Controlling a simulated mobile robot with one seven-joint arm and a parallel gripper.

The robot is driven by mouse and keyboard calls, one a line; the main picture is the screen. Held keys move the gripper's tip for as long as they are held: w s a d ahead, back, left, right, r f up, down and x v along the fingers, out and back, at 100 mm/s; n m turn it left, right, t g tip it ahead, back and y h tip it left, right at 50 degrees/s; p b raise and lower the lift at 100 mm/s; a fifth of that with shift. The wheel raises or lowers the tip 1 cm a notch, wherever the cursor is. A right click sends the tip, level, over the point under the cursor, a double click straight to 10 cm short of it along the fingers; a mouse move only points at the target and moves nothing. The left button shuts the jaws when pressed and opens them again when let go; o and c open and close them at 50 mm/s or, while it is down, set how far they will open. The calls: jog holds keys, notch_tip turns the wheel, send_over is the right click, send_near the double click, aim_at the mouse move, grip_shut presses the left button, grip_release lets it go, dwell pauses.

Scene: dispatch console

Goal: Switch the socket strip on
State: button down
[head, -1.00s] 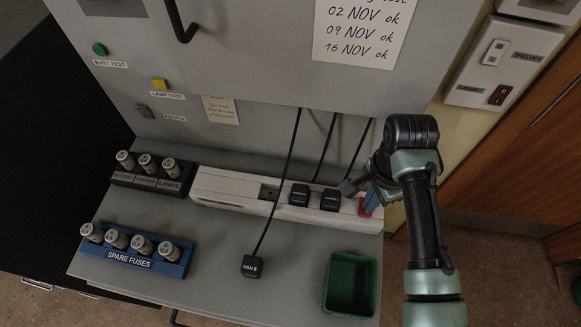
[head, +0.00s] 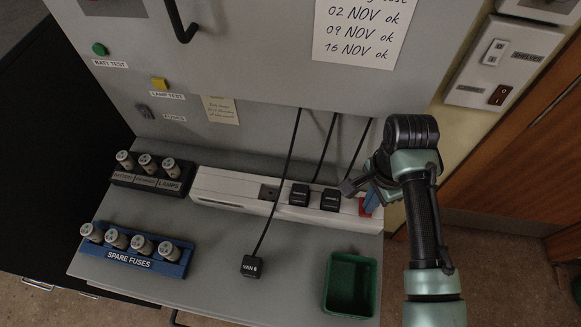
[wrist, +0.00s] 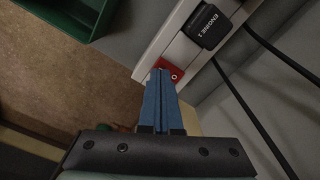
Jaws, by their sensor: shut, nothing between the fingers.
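The white socket strip (head: 230,190) lies along the back of the grey shelf. Two black plugs (head: 299,195) sit in it. Its red switch (head: 364,207) is at the right end and also shows in the wrist view (wrist: 177,73). My gripper (head: 371,199) is shut and empty, with its blue fingertips at the red switch. In the wrist view my fingertips (wrist: 160,72) overlap the switch's left part. I cannot tell whether they touch it or which way it is set. A plug labelled ENGINE 1 (wrist: 211,22) is beside it.
A loose black plug marked VAN (head: 251,266) lies on the shelf on its cable. A green bin (head: 351,284) stands at the front right. A blue spare fuse rack (head: 140,258) and a black fuse rack (head: 150,181) are at the left. Cables hang behind the strip.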

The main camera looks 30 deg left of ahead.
jog(key=shift+f+b, duration=0.4)
jog(key=shift+f, duration=0.55)
dwell(0.5)
notch_tip(320, 180, up, 7)
jog(key=p, duration=0.8)
jog(key=shift+r, duration=0.1)
dwell(0.7)
